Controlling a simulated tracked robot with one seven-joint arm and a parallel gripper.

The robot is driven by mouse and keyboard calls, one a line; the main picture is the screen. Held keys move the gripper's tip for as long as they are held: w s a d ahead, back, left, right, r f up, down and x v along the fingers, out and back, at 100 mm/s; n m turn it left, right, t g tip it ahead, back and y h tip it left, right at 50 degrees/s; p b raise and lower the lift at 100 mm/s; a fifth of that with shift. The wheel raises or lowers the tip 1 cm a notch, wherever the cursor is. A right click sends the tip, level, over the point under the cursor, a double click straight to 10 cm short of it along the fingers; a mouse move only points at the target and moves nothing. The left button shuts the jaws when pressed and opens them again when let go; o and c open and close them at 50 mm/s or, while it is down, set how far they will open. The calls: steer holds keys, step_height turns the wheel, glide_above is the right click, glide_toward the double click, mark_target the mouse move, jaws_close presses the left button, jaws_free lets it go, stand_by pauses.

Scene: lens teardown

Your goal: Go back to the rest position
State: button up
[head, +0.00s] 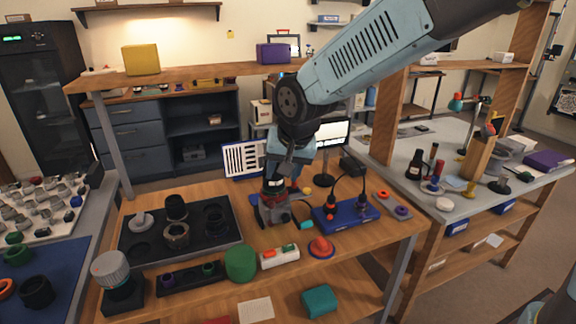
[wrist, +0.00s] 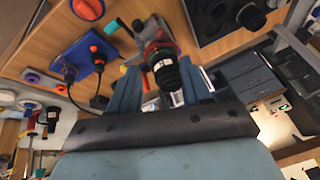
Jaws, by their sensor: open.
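My gripper (head: 284,172) is above the middle of the wooden workbench (head: 330,262), pointing down. In the wrist view its two blue fingers (wrist: 160,82) stand apart. A dark lens barrel (wrist: 168,72) shows between them, seated upright in a small grey and red holder (wrist: 155,38). In the head view the holder (head: 273,210) stands on the bench, and the barrel (head: 273,187) is partly hidden by the gripper. The fingers appear to be beside the barrel; I cannot tell whether they touch it.
A black tray (head: 150,247) with dark lens parts lies to the left. A blue box with black cables (head: 345,214) is to the right. A raised wooden shelf (head: 200,76) spans the back.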

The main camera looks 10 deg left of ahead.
steer(key=d+r+m, duration=0.1)
steer(key=d+r, duration=0.2)
steer(key=d, duration=0.7)
steer(key=d+r, duration=0.3)
steer(key=d, duration=0.7)
steer(key=s+d+r+m+t+h, duration=0.1)
steer(key=s+d+r+h, duration=0.1)
steer(key=s+d, duration=1.1)
steer(key=shift+s+d+t+h, duration=0.25)
steer(key=shift+d+t+h, duration=0.25)
steer(key=shift+d, duration=0.65)
